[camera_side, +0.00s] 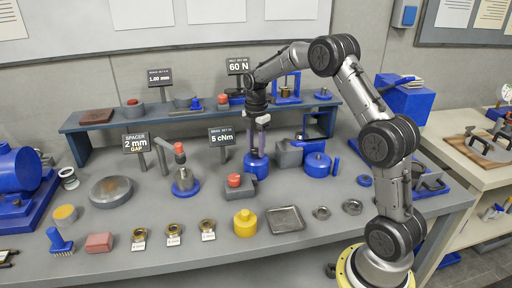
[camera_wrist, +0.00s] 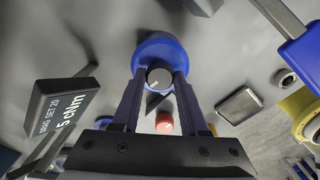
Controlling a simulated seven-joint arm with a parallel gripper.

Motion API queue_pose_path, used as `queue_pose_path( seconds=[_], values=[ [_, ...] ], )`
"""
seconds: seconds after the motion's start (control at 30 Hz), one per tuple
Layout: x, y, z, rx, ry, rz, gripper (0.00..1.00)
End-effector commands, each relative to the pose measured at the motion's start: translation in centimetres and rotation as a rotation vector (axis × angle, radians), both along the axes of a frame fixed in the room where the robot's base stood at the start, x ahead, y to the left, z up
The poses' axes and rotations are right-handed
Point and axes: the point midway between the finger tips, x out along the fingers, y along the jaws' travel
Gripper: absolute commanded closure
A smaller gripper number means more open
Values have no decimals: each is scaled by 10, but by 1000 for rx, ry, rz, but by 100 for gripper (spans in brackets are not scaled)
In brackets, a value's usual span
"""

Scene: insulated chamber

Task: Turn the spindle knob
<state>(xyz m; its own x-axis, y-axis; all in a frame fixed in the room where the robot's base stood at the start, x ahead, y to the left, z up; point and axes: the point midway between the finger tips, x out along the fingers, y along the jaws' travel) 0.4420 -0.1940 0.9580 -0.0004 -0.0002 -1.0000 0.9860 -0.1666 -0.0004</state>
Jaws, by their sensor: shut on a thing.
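The spindle knob (camera_wrist: 160,78) is a small dark round knob with a white pointer line, on top of a round blue base (camera_wrist: 160,48). In the side view the blue base (camera_side: 256,168) stands on the bench, and the knob itself is mostly hidden by my fingers. My gripper (camera_side: 258,148) points straight down over the base. In the wrist view my gripper (camera_wrist: 160,74) has one fingertip on each side of the knob, shut on it. The pointer line lies slantwise across the knob.
A "5 cNm" sign (camera_side: 222,137) stands left of the base, with a red-topped part (camera_side: 236,181) in front of it. Grey and blue fixtures (camera_side: 316,160) stand close to the right. A square tray (camera_side: 285,219) lies in front. A raised shelf (camera_side: 190,116) runs behind.

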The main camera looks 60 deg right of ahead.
Motion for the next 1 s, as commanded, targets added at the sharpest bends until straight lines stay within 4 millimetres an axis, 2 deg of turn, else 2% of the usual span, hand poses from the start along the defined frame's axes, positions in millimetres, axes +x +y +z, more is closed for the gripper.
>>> queue_pose_path(
  seconds=[0.5, 0.53, 0.7, 1.0],
  values=[
    [1, 0, 2, 0, -4, 21, 100],
    [1, 0, 2, 0, -4, 21, 55],
    [1, 0, 1, 0, -3, 21, 26],
    [0, 0, 2, 0, -1, 21, 26]
  ],
)
